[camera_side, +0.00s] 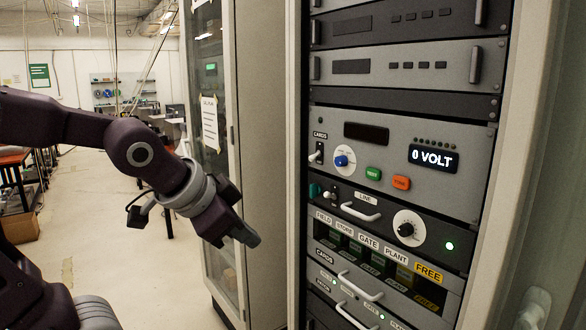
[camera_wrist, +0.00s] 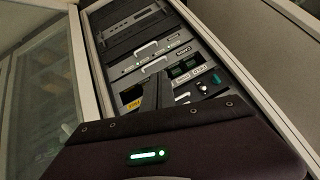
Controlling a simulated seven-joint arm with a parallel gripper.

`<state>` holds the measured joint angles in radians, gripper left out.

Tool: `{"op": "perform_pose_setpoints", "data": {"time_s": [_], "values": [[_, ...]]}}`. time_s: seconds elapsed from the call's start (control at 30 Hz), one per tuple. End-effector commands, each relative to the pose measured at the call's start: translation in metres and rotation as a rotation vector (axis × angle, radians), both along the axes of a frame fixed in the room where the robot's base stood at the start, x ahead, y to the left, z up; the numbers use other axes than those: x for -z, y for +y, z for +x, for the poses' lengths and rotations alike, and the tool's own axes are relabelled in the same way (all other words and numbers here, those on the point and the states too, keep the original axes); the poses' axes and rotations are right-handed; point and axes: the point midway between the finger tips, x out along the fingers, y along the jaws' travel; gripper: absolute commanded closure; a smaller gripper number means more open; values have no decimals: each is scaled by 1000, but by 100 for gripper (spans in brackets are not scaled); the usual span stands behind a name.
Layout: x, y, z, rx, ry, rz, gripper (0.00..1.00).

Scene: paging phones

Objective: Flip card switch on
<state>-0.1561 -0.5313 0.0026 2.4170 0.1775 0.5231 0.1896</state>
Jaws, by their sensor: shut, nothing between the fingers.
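The card switch (camera_side: 316,155) is a small pale toggle on a dark plate, under a "CARDS" label at the left edge of a grey rack panel. Its lever is too small to tell which way it points. My gripper (camera_side: 248,238) is shut and empty. It hangs in the air left of the rack, lower than the switch and apart from it, pointing down and right. In the wrist view the shut fingers (camera_wrist: 157,90) stand in front of the tilted rack and hide part of it. I cannot pick out the card switch there.
The switch's panel has a blue knob (camera_side: 341,161), green (camera_side: 373,173) and orange (camera_side: 401,183) buttons, and a display (camera_side: 433,157) reading "0 VOLT". Below are a LINE panel with a handle (camera_side: 361,211) and dial (camera_side: 408,228).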

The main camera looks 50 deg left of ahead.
Motion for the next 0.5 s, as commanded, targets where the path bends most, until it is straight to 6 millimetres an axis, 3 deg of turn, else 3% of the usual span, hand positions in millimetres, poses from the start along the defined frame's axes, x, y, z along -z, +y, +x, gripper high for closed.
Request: {"op": "perform_pose_setpoints", "data": {"time_s": [0.03,0.1,0.2,0.23,0.33,0.5], "values": [[-9,30,38,29,-49,119,100],[-25,72,92,118,-134,325,100],[-38,135,163,304,-248,648,100],[-38,150,178,365,-282,735,100],[-30,185,206,542,-395,963,100],[-16,205,207,692,-548,1148,100]]}}
